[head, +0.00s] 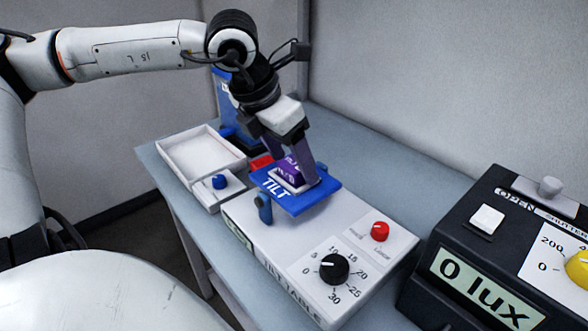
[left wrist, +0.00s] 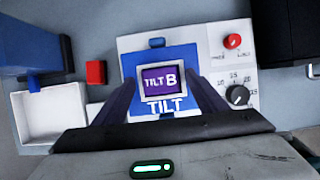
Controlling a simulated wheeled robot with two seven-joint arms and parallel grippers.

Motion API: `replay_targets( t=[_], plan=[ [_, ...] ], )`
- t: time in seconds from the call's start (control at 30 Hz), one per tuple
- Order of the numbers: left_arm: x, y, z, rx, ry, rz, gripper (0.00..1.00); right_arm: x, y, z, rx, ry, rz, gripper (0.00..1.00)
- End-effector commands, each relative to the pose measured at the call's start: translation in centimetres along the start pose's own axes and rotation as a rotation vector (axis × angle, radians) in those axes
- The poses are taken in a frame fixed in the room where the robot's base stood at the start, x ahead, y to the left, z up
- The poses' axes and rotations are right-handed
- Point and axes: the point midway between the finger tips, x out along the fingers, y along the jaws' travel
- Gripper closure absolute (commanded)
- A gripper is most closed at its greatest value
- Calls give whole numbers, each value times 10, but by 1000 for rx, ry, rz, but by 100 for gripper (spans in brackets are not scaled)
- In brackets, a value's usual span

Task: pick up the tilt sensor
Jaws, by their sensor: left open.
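The tilt sensor (head: 290,172) is a small purple block marked "TILT B". It sits in a pale frame on the blue plate (head: 309,202) marked "TILT", on top of the white tilt table (head: 280,244). My left gripper (head: 294,176) is open, its fingers pointing down around the sensor. In the left wrist view the sensor (left wrist: 160,79) lies between and beyond the two open fingers, with a gap at each side. One side of the sensor is partly hidden by a finger in the head view. My right gripper does not show.
A white tray (head: 160,148) and a small box with a blue knob (head: 220,181) stand left of the tilt table. A red block (head: 261,162) is behind the plate. The tilt table has a black dial (head: 335,268) and red knob (head: 380,231). A black lux box (head: 433,244) stands right.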

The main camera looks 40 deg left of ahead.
Motion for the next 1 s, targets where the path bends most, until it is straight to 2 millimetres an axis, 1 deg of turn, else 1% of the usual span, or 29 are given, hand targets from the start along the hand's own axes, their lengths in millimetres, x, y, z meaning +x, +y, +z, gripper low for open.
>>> replay_targets(
  t=[0.03,0.17,0.2,0.27,0.3,0.57,0.73,0.87,1.0],
  plan=[
    [0,0,0,0,0,0,39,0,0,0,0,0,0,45],
    [0,0,0,0,0,0,61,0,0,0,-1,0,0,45],
    [0,0,0,0,0,0,68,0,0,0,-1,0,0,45],
    [0,0,0,0,0,0,78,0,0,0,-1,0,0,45],
    [-1,0,0,0,-1,0,81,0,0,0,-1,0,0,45],
    [-2,0,1,0,-1,0,81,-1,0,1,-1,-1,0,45],
    [-14,1,6,0,-3,2,81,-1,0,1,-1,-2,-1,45],
    [-34,0,15,0,-5,3,81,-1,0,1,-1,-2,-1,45],
    [-66,1,28,0,-6,5,81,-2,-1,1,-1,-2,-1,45]
  ],
)
